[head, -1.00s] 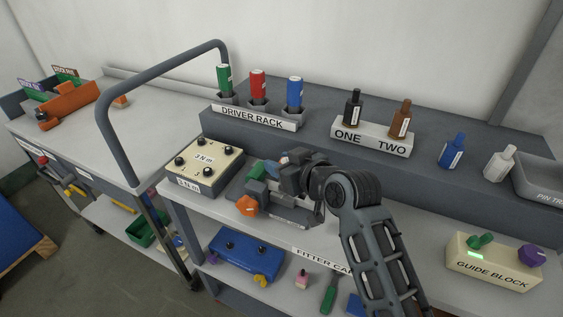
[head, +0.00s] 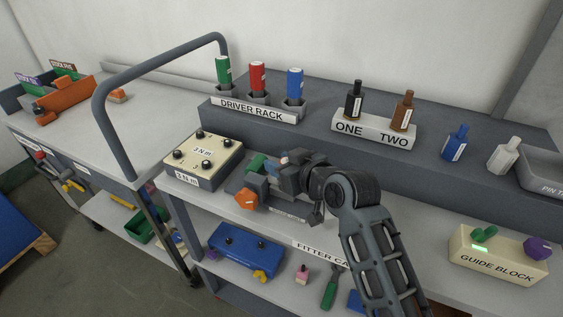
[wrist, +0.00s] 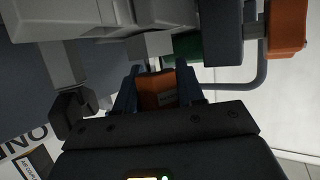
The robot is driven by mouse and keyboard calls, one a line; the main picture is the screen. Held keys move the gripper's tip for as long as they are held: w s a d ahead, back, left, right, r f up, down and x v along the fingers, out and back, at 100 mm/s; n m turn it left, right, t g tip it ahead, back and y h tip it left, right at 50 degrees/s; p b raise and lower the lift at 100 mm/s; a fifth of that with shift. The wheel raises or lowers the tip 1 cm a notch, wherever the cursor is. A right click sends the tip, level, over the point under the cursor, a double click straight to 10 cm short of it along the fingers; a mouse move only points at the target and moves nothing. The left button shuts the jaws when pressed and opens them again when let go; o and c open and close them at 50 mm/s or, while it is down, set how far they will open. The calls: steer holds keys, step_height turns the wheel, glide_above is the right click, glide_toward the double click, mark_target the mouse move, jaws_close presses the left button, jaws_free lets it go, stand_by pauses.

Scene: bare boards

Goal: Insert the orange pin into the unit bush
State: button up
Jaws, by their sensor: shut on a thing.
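In the wrist view the orange pin (wrist: 157,92) sits between the two blue fingers of my gripper (wrist: 156,78), which are shut on it. In the head view my gripper (head: 283,160) is low over the grey vise (head: 268,194) on the middle bench, and the pin is hidden there. A green part (head: 257,164) shows at the vise, just left of my gripper; it also shows in the wrist view (wrist: 186,46) beyond the fingers. I cannot make out the bush's hole or whether the pin touches it.
An orange knob (head: 247,198) sticks out at the vise's front. A cream 3 N m box (head: 203,160) stands left of the vise. The driver rack (head: 252,111) and bottle stand (head: 373,131) are on the ledge behind. The guide block (head: 498,257) is at the right.

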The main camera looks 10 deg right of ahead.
steer(key=shift+f+b, duration=0.45)
steer(key=shift+f, duration=0.2)
steer(key=o, duration=1.1)
steer(key=shift+o, duration=0.6)
steer(key=shift+a, duration=0.1)
